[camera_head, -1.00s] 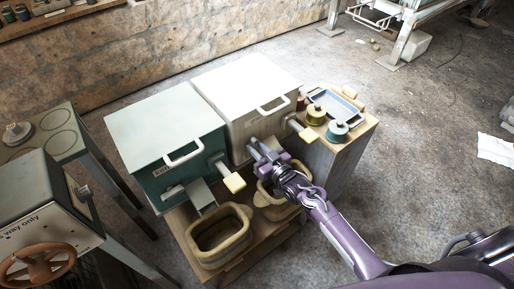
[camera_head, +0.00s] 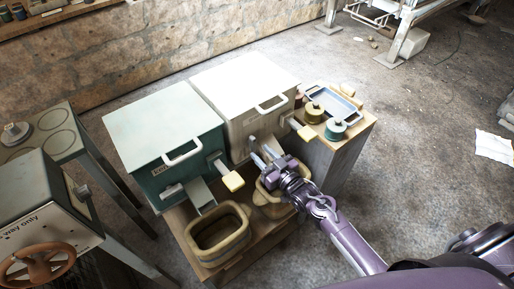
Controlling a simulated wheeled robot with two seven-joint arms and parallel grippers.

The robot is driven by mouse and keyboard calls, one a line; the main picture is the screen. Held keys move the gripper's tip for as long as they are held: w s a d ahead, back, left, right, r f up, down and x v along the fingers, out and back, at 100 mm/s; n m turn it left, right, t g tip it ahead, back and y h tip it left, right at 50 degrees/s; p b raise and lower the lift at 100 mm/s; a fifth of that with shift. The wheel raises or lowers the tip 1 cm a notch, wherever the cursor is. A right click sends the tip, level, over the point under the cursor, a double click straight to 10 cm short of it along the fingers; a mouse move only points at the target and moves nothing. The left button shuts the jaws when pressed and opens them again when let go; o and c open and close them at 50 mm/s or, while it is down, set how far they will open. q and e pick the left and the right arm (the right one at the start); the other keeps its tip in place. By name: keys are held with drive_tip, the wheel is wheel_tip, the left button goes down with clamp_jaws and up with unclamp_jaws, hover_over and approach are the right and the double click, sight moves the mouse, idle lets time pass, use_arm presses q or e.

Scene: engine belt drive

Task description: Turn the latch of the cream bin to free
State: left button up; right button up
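The cream bin (camera_head: 240,86) stands on the wooden stand with its lid closed and a white handle on top. A lever with a pale yellow end (camera_head: 304,130), which looks like its latch, sticks out from its front right. My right gripper (camera_head: 262,156) is in front of the bin's lower front, left of and below that lever and apart from it. Its two fingers look spread, with nothing visible between them. The gripper and arm partly hide the chute area and the tub below. My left gripper is not in view.
A teal bin (camera_head: 165,127) with a similar yellow-ended lever (camera_head: 232,181) stands on the left. A tan tub (camera_head: 218,236) sits below it, and another tub (camera_head: 270,205) is under my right gripper. A blue tray (camera_head: 335,104) and small pots (camera_head: 335,129) lie on the right.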

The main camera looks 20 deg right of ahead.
drive_tip(key=v, duration=0.3)
drive_tip(key=shift+s+d, duration=0.15)
drive_tip(key=shift+s, duration=0.2)
